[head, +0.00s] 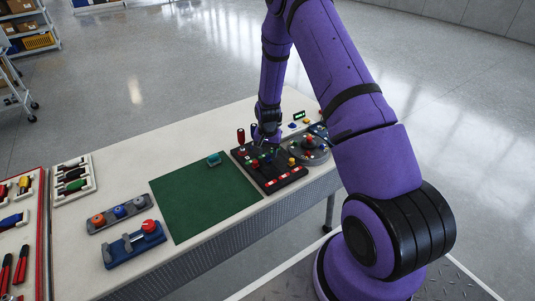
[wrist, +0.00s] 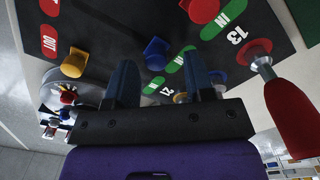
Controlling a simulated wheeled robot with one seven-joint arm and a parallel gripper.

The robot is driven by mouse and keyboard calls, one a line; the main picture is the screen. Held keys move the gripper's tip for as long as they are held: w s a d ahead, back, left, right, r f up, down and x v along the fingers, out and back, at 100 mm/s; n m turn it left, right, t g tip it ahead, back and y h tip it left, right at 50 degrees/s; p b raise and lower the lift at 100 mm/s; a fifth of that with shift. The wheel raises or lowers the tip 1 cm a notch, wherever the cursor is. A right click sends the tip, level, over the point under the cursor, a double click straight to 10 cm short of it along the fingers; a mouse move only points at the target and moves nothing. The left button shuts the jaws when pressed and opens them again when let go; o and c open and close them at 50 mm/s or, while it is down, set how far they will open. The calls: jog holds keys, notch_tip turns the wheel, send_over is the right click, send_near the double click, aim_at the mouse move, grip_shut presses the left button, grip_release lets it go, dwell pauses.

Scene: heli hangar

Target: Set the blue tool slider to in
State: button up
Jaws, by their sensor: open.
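A dark slider board (head: 285,181) lies on the bench in the head view, with red labels along its near edge. In the wrist view the board (wrist: 118,25) fills the top, with green IN labels and a red OUT label. A blue knob (wrist: 156,53), which looks like the blue tool slider, stands beside a green IN label (wrist: 175,65); I cannot tell its exact setting. My gripper (wrist: 160,78) is open, its fingers apart with the blue knob showing between and beyond the tips. In the head view my gripper (head: 266,140) is over the board; contact is not clear.
Other knobs stand close by: yellow (wrist: 75,63) and red (wrist: 203,10). A red-handled tool (wrist: 292,112) rises right of the fingers. A round grey turntable (head: 308,155) sits beside the board. The green mat (head: 200,200) is mostly clear.

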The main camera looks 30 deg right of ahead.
notch_tip(320, 180, up, 10)
jog(key=shift+f, duration=0.25)
jog(key=shift+r, duration=0.1)
dwell(0.5)
jog(key=s+a+r+n+t, duration=0.1)
jog(key=s+a+r, duration=0.2)
jog(key=r, duration=0.6)
jog(key=s+a+r+n+t, duration=0.15)
jog(key=s+r, duration=0.25)
jog(key=r, duration=0.5)
jog(key=s+a+r+n, duration=0.2)
jog(key=s+a+r, duration=0.1)
jog(key=r, duration=0.5)
jog(key=s+a+r+n+t, duration=0.1)
jog(key=s+r, duration=0.4)
jog(key=s, duration=0.7)
jog(key=s+a+r+n+t, duration=0.1)
jog(key=s+a+r+n, duration=0.2)
jog(key=s, duration=0.9)
notch_tip(320, 180, up, 3)
jog(key=shift+a+r+t, duration=0.15)
jog(key=shift+a+t, duration=0.2)
jog(key=shift+a, duration=0.3)
